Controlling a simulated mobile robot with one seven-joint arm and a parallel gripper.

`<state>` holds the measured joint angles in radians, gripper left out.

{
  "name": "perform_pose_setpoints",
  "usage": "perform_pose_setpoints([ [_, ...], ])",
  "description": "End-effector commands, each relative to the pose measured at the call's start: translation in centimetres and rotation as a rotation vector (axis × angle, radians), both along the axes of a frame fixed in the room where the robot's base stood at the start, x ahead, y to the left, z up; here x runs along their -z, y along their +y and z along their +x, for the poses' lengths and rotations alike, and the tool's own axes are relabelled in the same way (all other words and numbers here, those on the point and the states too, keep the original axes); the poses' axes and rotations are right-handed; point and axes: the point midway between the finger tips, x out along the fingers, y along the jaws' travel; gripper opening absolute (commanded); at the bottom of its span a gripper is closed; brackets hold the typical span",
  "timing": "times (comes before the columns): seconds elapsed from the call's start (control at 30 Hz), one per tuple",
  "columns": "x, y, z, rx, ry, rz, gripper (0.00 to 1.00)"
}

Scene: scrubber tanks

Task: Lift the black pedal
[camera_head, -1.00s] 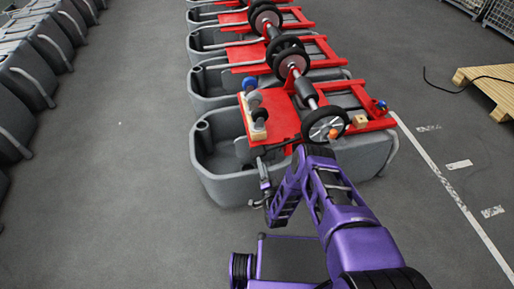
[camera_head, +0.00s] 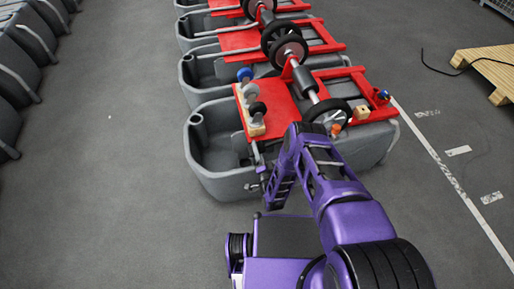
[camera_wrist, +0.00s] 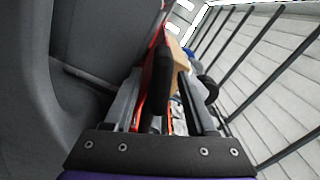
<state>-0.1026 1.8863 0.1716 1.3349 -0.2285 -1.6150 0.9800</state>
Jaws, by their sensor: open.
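A long black bar, which looks like the black pedal (camera_wrist: 158,84), lies between the fingers of my gripper (camera_wrist: 160,98) in the wrist view. The gripper is open, with one finger on each side of the bar, and I cannot tell whether either touches it. In the head view, my gripper (camera_head: 255,168) is at the near edge of the front grey tank (camera_head: 222,186), beside the red plate (camera_head: 270,108). The pedal is too small and covered by my arm to make out clearly there.
A wooden block (camera_head: 257,130) with blue, grey and black round parts stands on the red plate. A black wheel (camera_head: 333,114) sits to its right. More tanks with red frames line up behind. A wooden pallet (camera_head: 485,66) lies at right.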

Motion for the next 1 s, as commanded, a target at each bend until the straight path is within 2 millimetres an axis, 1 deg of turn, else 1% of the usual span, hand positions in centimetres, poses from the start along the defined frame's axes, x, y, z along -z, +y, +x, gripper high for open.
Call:
perform_pose_setpoints([
  [0.17,-0.01,0.00,0.01,0.000,0.000,0.000,0.57],
  [0.27,-0.01,0.00,0.01,0.000,0.000,0.000,0.40],
  [0.4,-0.01,0.00,0.01,0.000,0.000,0.000,0.15],
  [0.5,-0.02,0.00,0.02,0.000,-0.001,0.000,0.00],
  [1.0,-0.08,0.04,0.05,0.000,-0.002,0.001,0.00],
])
